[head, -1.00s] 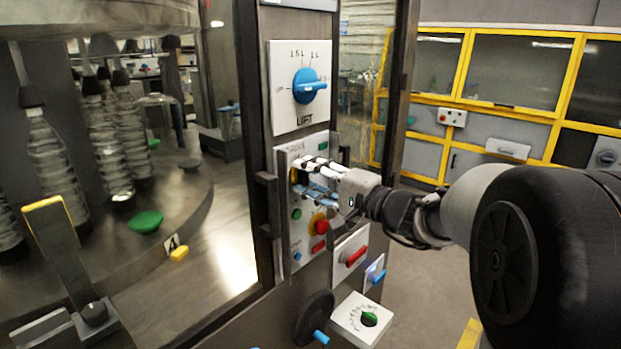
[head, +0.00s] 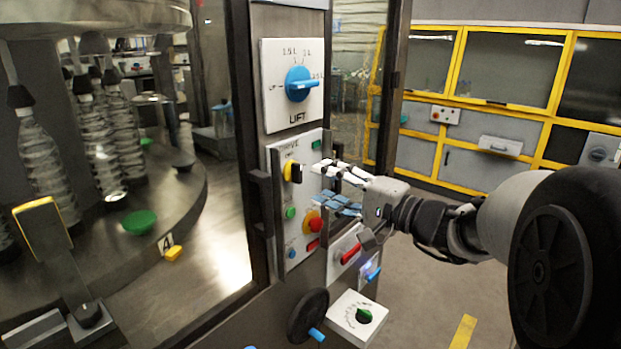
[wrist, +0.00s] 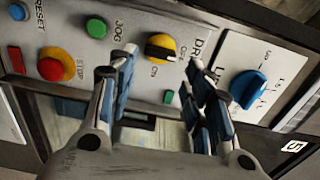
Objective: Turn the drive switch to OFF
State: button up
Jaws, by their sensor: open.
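The drive switch (head: 291,171) is a black bar knob on a yellow round base, on the white panel below the LIFT dial. In the wrist view the drive switch (wrist: 160,47) lies between and beyond my fingertips, with ON and OFF lettering beside it. Its bar lies across the picture there, one end towards what looks like the OFF lettering; the small marks are hard to read. My gripper (head: 325,182) is open and empty, a short way right of the switch and apart from it. Both fingers of my gripper (wrist: 160,68) show in the wrist view.
The blue LIFT dial (head: 299,84) is above. A green button (head: 290,213), red stop button (head: 315,224) and blue reset button (head: 292,254) sit below the switch. A dark handle (head: 263,215) stands out at the panel's left edge. Open floor is to the right.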

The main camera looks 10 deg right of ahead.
jog(key=v, duration=0.5)
jog(key=shift+s+d, duration=0.1)
jog(key=shift+s, duration=0.1)
